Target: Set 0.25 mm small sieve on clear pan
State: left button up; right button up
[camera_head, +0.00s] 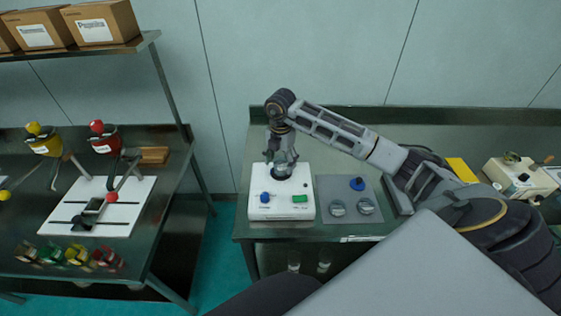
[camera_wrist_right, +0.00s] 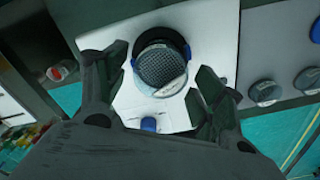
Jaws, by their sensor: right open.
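A round sieve with a dark mesh (camera_wrist_right: 162,66) sits on top of the white shaker machine (camera_head: 300,208) in the right wrist view. I cannot tell whether this rim is the clear pan. My right gripper (camera_head: 284,172) points down over the machine. In the right wrist view its open fingers (camera_wrist_right: 162,72) stand on either side of the sieve, with no clear grip on it. The 0.25 mm marking cannot be read. My left gripper is out of view.

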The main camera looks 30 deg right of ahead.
notch_tip(320, 180, up, 12)
jog(key=b, duration=0.1)
jog(key=shift+b, duration=0.4)
jog(key=shift+d, duration=0.1)
dwell(0.7)
